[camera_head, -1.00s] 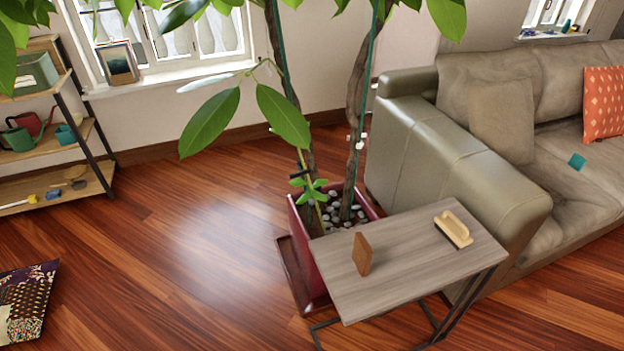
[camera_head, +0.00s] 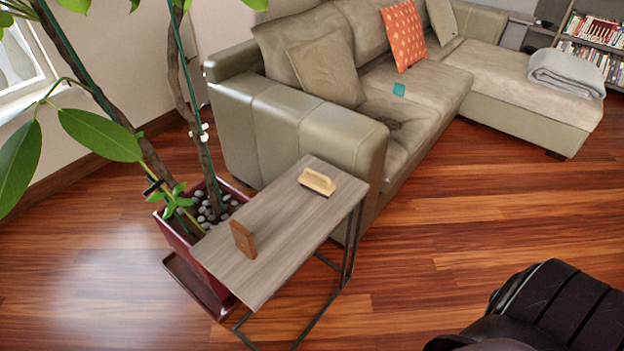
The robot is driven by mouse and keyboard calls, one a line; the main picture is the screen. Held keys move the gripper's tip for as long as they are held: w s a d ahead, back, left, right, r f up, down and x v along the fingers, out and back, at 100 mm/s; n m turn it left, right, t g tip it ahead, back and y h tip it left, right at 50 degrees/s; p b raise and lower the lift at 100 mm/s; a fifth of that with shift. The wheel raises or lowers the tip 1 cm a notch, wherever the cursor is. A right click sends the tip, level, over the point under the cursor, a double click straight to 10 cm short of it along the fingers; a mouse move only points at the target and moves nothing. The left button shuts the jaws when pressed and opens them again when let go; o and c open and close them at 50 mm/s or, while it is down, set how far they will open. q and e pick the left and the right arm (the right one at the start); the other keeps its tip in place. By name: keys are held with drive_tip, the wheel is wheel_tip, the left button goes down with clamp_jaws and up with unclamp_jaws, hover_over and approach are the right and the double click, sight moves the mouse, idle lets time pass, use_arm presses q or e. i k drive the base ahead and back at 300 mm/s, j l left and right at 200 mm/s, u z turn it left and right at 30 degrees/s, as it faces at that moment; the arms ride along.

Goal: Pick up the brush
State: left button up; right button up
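The brush (camera_head: 317,181) appears to be the light tan wooden piece with a dark underside. It lies near the far right end of a small grey wood-topped side table (camera_head: 285,218). A brown wooden block (camera_head: 243,239) stands upright near the table's left edge, apart from the brush. Neither of my grippers is in view. A black part at the lower right looks like my own arm, with no fingers showing.
A red planter (camera_head: 178,232) with a tall plant stands left of the table. A grey-beige sofa (camera_head: 330,140) stands close behind the table, with an orange cushion (camera_head: 404,35) and a teal item (camera_head: 399,89) on it. Wood floor is clear in front and to the right.

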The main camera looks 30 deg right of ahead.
sight(318, 183)
drive_tip(key=z, duration=1.05)
drive_tip(key=i+l, duration=0.2)
drive_tip(key=l, duration=0.2)
drive_tip(key=i+l, duration=0.15)
drive_tip(key=l, duration=0.25)
drive_tip(key=i+l, duration=0.2)
drive_tip(key=l, duration=0.15)
